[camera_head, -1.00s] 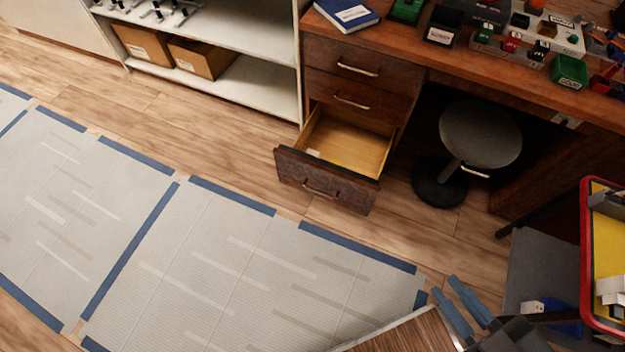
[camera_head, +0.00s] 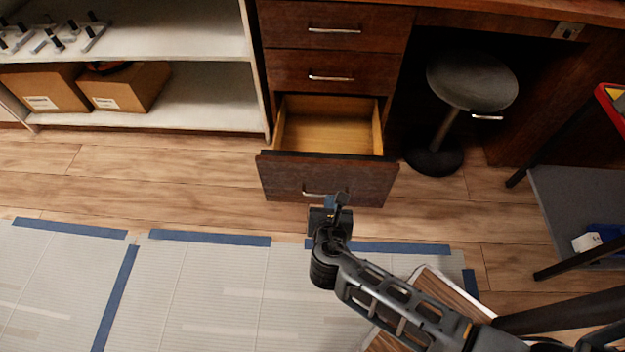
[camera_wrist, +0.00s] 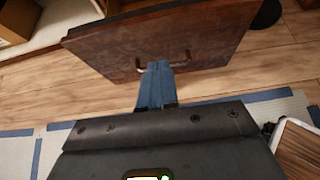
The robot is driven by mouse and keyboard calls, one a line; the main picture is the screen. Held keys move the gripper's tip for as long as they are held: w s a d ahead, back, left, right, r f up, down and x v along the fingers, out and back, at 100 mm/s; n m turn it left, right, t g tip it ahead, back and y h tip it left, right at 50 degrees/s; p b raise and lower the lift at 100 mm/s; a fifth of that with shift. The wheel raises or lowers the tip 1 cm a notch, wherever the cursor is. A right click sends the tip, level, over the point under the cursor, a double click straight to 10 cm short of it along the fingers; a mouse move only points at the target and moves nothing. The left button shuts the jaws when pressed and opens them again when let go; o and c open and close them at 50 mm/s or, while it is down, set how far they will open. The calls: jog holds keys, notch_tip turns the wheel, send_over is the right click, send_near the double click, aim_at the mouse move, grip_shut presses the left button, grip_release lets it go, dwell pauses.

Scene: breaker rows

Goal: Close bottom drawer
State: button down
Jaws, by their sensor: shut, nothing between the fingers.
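The bottom drawer (camera_head: 280,178) of the wooden desk is pulled out, and its open inside (camera_head: 332,132) looks empty in the head view. Its dark front has a metal handle (camera_head: 318,193). My gripper (camera_head: 330,200) is in front of the drawer front, near the handle. In the wrist view my gripper's blue fingers (camera_wrist: 158,68) are together with nothing between them, and their tips overlap the middle of the handle (camera_wrist: 185,66) on the drawer front (camera_wrist: 180,35). I cannot tell if they touch it.
The two drawers above (camera_head: 335,72) are shut. A stool (camera_head: 470,80) stands under the desk at right. A white shelf (camera_head: 190,105) with cardboard boxes stands at left. A grey mat (camera_head: 215,285) with blue tape lies on the floor. A dark table (camera_head: 590,195) is at right.

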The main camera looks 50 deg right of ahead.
jog(key=w, duration=0.1)
jog(key=b, duration=0.4)
send_near(330, 164)
jog(key=x, duration=0.3)
jog(key=f+x, duration=0.1)
jog(key=x, duration=0.1)
jog(key=shift+a+f, duration=0.1)
jog(key=shift+f, duration=0.1)
jog(key=shift+w+d, duration=0.35)
jog(key=shift+d, duration=0.2)
jog(key=shift+w+d, duration=0.1)
jog(key=shift+w+d, duration=0.15)
jog(key=shift+d, duration=0.05)
jog(key=w+d+b, duration=0.4)
jog(key=w+d, duration=1.1)
jog(key=d, duration=0.5)
jog(key=shift+w, duration=0.4)
jog(key=shift+d, duration=0.1)
